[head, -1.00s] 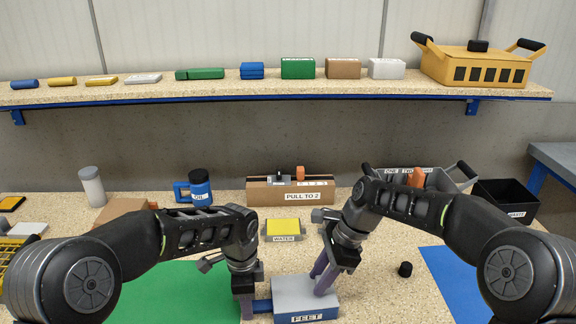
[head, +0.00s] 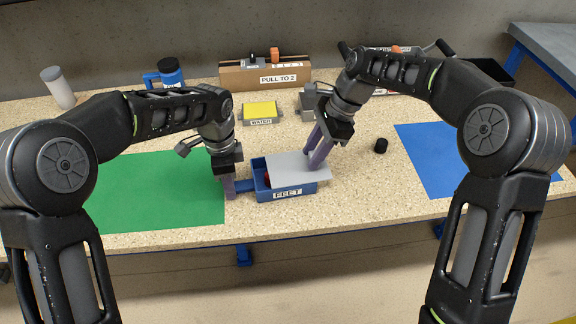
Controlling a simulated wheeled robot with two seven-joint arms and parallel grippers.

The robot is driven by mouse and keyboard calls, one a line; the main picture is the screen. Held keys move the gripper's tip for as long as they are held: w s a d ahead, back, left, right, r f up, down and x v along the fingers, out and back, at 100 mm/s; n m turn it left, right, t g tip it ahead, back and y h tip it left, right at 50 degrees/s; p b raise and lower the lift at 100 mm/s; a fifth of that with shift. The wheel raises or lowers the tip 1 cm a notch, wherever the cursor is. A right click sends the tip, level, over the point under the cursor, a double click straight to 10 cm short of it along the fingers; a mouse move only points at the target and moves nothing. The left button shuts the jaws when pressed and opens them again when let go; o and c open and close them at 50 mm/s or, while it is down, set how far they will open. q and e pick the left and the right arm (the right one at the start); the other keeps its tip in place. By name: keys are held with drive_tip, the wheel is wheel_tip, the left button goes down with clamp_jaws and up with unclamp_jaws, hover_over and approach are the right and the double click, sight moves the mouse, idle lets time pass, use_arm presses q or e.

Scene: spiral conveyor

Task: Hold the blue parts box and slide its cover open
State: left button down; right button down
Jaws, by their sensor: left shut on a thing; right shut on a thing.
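The blue parts box (head: 262,193) with a "FEET" label stands on the speckled bench, just right of the green mat. Its grey cover (head: 293,170) is slid to the right, overhanging the box's right side. The box's left end is uncovered, and a bit of something red shows inside. My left gripper (head: 230,188) is shut on the blue handle (head: 245,186) at the box's left side. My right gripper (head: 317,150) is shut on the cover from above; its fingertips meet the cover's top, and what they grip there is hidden.
A green mat (head: 160,195) lies left and a blue mat (head: 450,160) right. A small black cylinder (head: 381,146) stands right of the cover.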

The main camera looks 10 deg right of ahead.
use_arm(q)
drive_tip(key=shift+f, duration=0.15)
use_arm(e)
drive_tip(key=shift+w+d, duration=0.15)
drive_tip(key=shift+d, duration=1.6)
drive_tip(key=shift+w+d, duration=0.15)
drive_tip(key=shift+d, duration=1.55)
drive_tip(key=c, duration=0.8)
unclamp_jaws()
drive_tip(key=v, duration=0.7)
drive_tip(key=shift+a, duration=0.1)
